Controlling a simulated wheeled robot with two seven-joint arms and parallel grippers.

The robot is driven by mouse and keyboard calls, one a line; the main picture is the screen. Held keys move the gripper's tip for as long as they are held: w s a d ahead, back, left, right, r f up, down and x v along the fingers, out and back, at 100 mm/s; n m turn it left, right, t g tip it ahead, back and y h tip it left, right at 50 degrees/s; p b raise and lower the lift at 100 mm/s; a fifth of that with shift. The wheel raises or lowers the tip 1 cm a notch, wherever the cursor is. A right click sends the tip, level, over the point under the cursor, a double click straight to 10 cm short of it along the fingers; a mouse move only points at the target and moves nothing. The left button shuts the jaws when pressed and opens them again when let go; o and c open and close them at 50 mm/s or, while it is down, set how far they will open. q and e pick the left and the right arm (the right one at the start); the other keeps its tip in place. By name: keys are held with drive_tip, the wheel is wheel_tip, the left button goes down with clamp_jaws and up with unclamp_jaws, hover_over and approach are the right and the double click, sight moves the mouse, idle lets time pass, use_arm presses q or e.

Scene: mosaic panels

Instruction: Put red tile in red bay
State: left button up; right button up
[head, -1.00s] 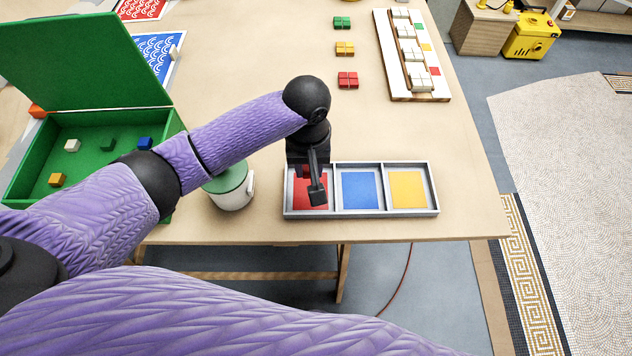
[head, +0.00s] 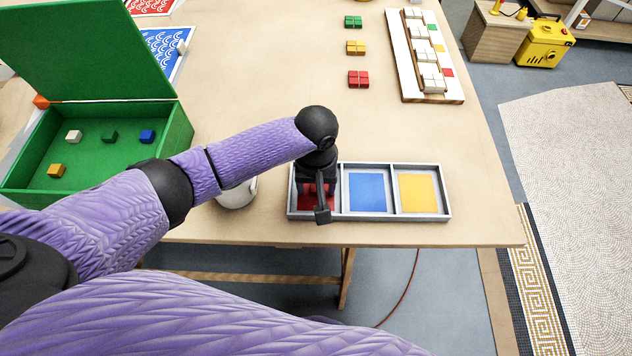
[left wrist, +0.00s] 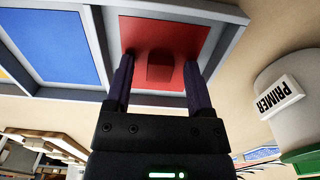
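The red bay (left wrist: 190,32) is the left compartment of a grey three-bay tray (head: 445,216). A small red tile (left wrist: 159,68) lies inside the red bay in the left wrist view. My left gripper (head: 318,196) is over the red bay, pointing down. In the left wrist view its two fingers (left wrist: 159,62) are spread, one on each side of the tile, with a gap on both sides. In the head view the gripper hides much of the red bay, and I cannot make out the tile there. My right gripper is not in view.
The blue bay (head: 367,192) and yellow bay (head: 418,193) are empty. A white primer jar (head: 240,194) stands left of the tray, partly behind my arm. The green box (head: 110,185) with several cubes is farther left.

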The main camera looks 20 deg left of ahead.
use_arm(q)
wheel_tip(320, 180, up, 12)
drive_tip(key=p, duration=0.4)
drive_tip(key=shift+r, duration=0.2)
